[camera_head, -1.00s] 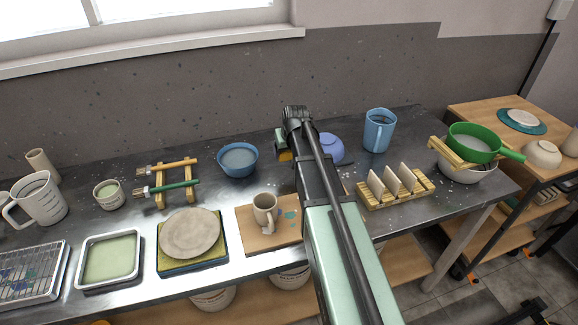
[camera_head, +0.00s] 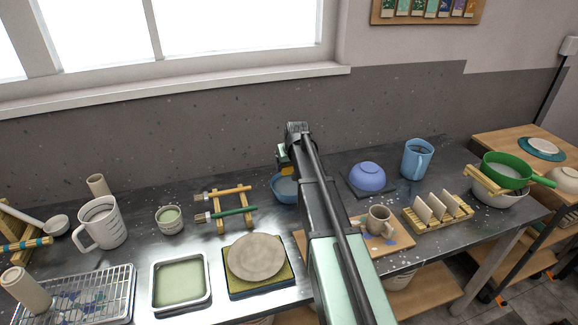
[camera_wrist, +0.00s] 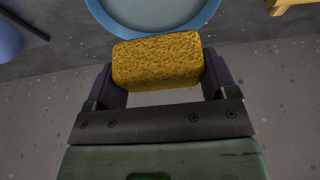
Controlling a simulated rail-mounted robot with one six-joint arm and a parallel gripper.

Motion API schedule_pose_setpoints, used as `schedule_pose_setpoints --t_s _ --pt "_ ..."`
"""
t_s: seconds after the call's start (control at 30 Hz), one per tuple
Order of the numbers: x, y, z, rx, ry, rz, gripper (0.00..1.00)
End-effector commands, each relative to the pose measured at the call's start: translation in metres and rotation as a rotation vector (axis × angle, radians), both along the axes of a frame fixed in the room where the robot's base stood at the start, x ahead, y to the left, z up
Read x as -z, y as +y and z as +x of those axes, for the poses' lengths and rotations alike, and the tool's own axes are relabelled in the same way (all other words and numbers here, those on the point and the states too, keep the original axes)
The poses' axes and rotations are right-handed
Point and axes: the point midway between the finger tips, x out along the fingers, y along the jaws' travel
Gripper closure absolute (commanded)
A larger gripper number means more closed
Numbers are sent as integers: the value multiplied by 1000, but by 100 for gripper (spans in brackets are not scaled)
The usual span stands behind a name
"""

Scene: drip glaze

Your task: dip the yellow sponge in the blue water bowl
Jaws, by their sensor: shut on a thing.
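My gripper (camera_wrist: 158,75) is shut on the yellow sponge (camera_wrist: 157,60), with one finger on each side of it. In the head view the sponge (camera_head: 285,166) shows only in part beside the gripper (camera_head: 289,160). The blue water bowl (camera_head: 281,187) stands on the metal table, partly hidden behind my arm. In the wrist view the bowl (camera_wrist: 97,17) is at the top edge, with pale water inside. The sponge overlaps the bowl's near rim in that picture; its height above the bowl cannot be told.
A wooden brush rest (camera_head: 245,218) with brushes stands left of the bowl. An upturned purple-blue bowl (camera_head: 367,177) and a blue pitcher (camera_head: 416,158) stand to the right. A beige mug (camera_head: 380,220) sits on a board in front, and a grey disc (camera_head: 257,257) lies front left.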

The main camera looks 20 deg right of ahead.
Motion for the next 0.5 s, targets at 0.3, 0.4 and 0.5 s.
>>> schedule_pose_setpoints --t_s 0.3,0.4,0.5 --pt "18 0 0 0 0 0 59" --pt "29 0 0 0 0 0 59" --pt "39 0 0 0 0 0 59"
